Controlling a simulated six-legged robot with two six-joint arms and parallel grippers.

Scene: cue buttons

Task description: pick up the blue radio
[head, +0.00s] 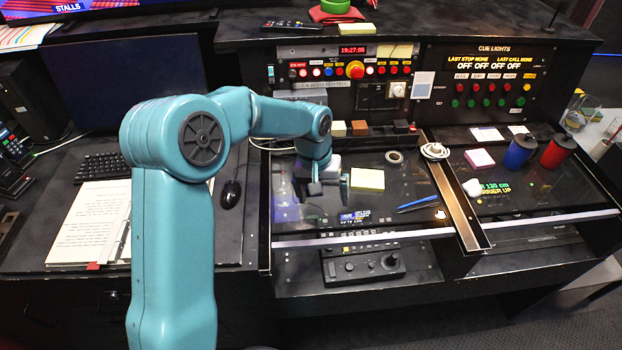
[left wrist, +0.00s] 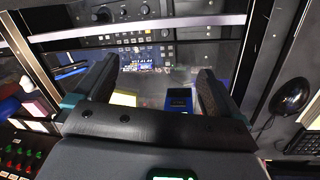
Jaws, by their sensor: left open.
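My left gripper (head: 318,190) reaches down over the dark glass desk top, left of a pale yellow note pad (head: 367,179). In the left wrist view its two dark fingers (left wrist: 155,85) are spread apart with nothing gripped. A small blue box with a dark face, which looks like the blue radio (left wrist: 180,99), lies beyond the fingers in that view, nearer the right finger. The yellow pad (left wrist: 123,98) shows nearer the left finger. In the head view I cannot make out the radio; my gripper and wrist seem to hide it. My right gripper is not in view.
A blue cylinder (head: 520,150) and a red one (head: 557,151) stand at the right. A blue pen (head: 416,203) lies on the glass. A mouse (head: 230,194) sits left.

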